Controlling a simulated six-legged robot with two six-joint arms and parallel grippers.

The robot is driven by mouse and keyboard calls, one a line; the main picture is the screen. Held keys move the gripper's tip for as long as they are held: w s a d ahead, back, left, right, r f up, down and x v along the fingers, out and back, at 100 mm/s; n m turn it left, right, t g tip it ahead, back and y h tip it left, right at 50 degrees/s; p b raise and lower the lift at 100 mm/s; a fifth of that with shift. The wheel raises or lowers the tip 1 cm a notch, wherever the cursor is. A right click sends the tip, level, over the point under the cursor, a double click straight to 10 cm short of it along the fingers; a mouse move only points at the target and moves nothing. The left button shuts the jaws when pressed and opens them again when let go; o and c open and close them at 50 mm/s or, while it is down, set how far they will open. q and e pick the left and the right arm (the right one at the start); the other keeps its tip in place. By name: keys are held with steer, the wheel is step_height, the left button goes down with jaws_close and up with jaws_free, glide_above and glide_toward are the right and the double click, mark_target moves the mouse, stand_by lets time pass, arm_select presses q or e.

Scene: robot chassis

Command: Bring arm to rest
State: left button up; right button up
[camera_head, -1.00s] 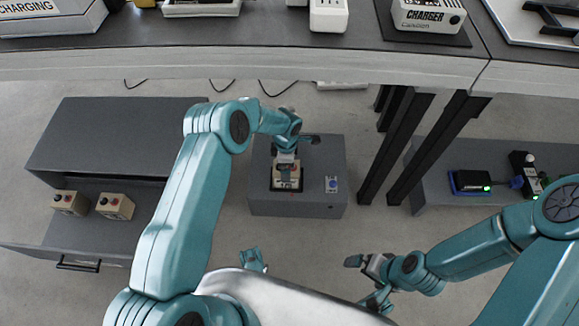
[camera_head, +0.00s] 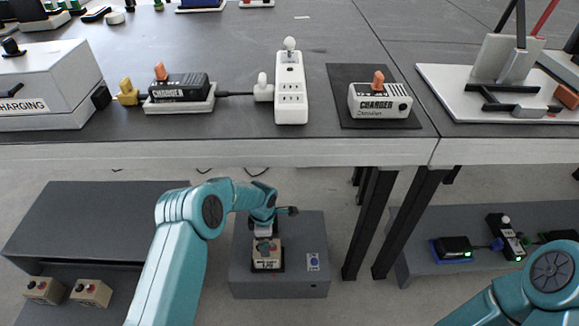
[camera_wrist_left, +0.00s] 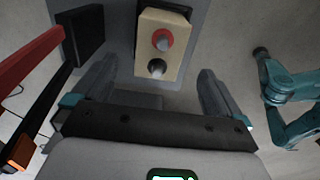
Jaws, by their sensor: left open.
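My left arm reaches from the lower left, and its gripper (camera_head: 265,232) is just above and behind a beige button box (camera_head: 266,263) on a grey pedestal (camera_head: 280,286). In the left wrist view my left gripper (camera_wrist_left: 155,95) is open, with its two fingers apart and nothing held between them. The beige box (camera_wrist_left: 162,42) shows beyond the fingertips with a red and a black button. My right arm shows only as a link at the lower right of the head view; its gripper is out of view there.
A dark bench (camera_head: 330,140) spans the back, with a white power strip (camera_head: 290,90) and chargers (camera_head: 378,100). Black table legs (camera_head: 370,225) stand right of the pedestal. A drawer cabinet (camera_head: 90,220) with two beige boxes (camera_head: 90,292) is at left.

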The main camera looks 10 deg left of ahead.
arm_select(q)
steer(key=shift+w+a+r, duration=0.15)
steer(key=shift+a+r, duration=0.05)
steer(key=shift+a, duration=0.15)
steer(key=shift+s+a+r, duration=0.3)
steer(key=shift+s+a, duration=0.1)
steer(key=shift+s, duration=0.2)
steer(key=s+d+m+h, duration=0.1)
steer(key=s+d+m, duration=0.3)
steer(key=s, duration=0.6)
steer(key=s+d+m+h, duration=0.25)
steer(key=s+m, duration=0.35)
steer(key=s, duration=0.3)
steer(key=s+d+m+h, duration=0.1)
steer(key=s+d+m, duration=0.35)
steer(key=s, duration=0.55)
step_height(320, 180, up, 31)
steer(key=w+m+p, duration=0.1)
steer(key=m+p, duration=0.3)
steer(key=p, duration=2.6)
steer(key=shift+a+f, duration=0.15)
steer(key=shift+a, duration=0.1)
